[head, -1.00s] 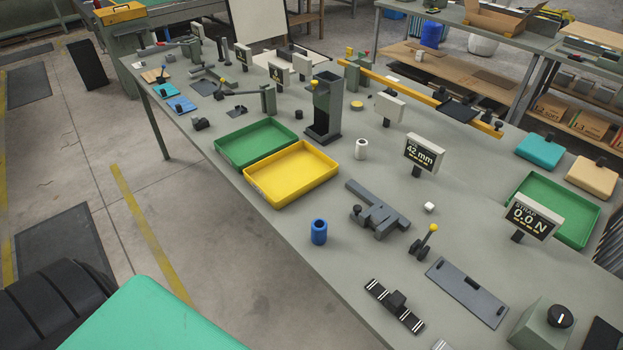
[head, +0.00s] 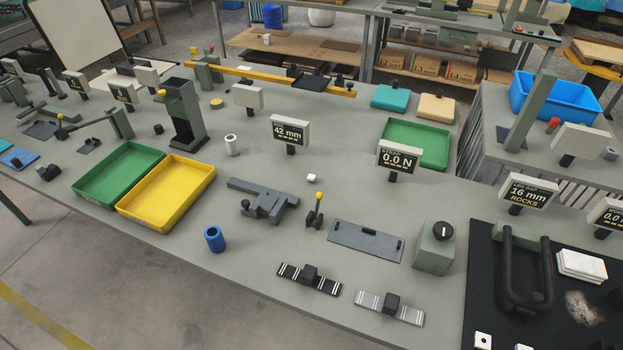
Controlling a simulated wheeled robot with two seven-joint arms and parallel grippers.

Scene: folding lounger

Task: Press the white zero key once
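Two other small white pieces, each with a dark dot, show at the bottom right edge: one white piece (head: 482,341) and a second white piece (head: 524,347), partly cut off. I cannot tell which of these is the zero key. Neither of my grippers is in view.
A yellow-knobbed lever (head: 317,208) stands close to the white block. Green (head: 118,177) and yellow (head: 168,192) trays lie left, with a blue cylinder (head: 214,239) nearby. A "0.0 N" display (head: 398,158) and a knob box (head: 434,247) stand right. A black mat (head: 480,285) holds a dark frame.

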